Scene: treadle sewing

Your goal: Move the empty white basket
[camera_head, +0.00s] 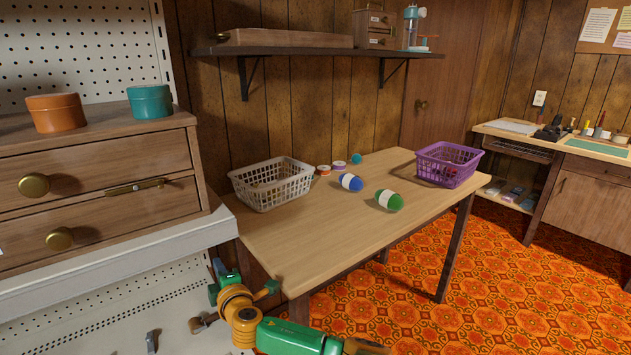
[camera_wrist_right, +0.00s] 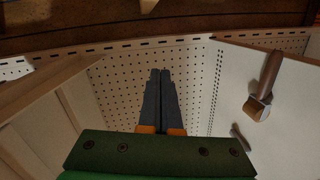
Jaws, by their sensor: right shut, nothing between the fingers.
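The white basket (camera_head: 283,194) stands upright at the left end of the wooden table (camera_head: 310,245). Its inside looks empty through the lattice walls. My right gripper (camera_head: 222,270) is low at the left, in front of and below the table's left end, well apart from the basket. Its fingers are small and partly hidden in the head view. In the right wrist view its two dark fingers (camera_wrist_right: 161,73) are shut together with nothing between them. The basket is not in the wrist view. My left gripper is not in view.
A purple basket (camera_head: 447,168) stands at the table's right end. A blue-and-white yarn ball (camera_head: 351,182), a green-and-white one (camera_head: 389,200) and small spools lie between. A drawer cabinet (camera_head: 100,190) is at left. A shelf (camera_head: 315,50) hangs above. The table's front middle is clear.

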